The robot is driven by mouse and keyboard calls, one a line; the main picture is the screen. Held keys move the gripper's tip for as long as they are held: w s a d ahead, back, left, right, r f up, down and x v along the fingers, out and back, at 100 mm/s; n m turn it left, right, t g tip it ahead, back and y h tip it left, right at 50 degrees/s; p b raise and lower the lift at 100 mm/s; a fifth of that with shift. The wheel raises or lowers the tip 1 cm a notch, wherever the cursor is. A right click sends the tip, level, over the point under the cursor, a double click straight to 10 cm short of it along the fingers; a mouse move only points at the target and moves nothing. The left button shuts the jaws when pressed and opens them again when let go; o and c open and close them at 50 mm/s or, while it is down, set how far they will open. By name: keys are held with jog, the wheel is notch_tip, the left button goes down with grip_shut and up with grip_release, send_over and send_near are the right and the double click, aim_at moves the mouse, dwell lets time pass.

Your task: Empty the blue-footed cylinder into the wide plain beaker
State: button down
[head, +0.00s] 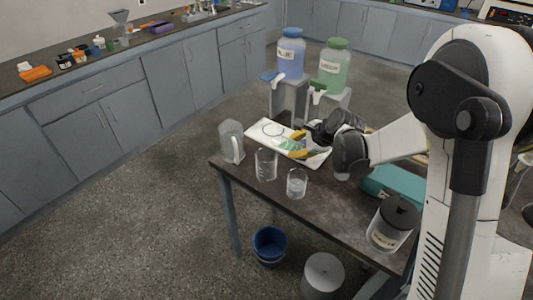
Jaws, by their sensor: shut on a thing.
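My gripper (299,144) is over the white tray, with its yellow fingers pointing left. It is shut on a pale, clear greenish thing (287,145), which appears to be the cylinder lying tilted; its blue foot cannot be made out. Two clear beakers stand on the dark table in front of the tray: a taller one (266,165) and a lower one (297,184) with some clear content near its bottom. I cannot tell which is the wide plain one. The gripper is behind both and apart from them.
A clear jug (231,142) stands at the table's left corner. The white tray (318,160) lies behind the beakers. A teal box (390,182) and a black-lidded jar (392,223) are to the right. Two large bottles stand behind.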

aim_at(293, 141)
jog(key=shift+w+d+r+n+t+h+p, duration=0.15)
jog(key=shift+r+n+t+h+p, duration=0.2)
jog(key=shift+r+h+p, duration=0.45)
jog(key=shift+d+r+n+t+h+p, duration=0.15)
jog(key=shift+r+n+t+h+p, duration=0.2)
jog(key=shift+r+h+p, duration=0.4)
dwell(1.1)
jog(key=shift+s+a+r+n+t+h, duration=0.2)
jog(key=shift+a+r+n+t+h, duration=0.25)
jog(key=shift+r+h, duration=0.25)
dwell(1.9)
jog(key=shift+f+n+t+h+b, duration=0.1)
jog(key=shift+n+t+h+b, duration=0.15)
jog(key=shift+h+b, duration=0.4)
dwell(1.5)
jog(key=shift+s+a, duration=0.1)
jog(key=shift+a, duration=0.05)
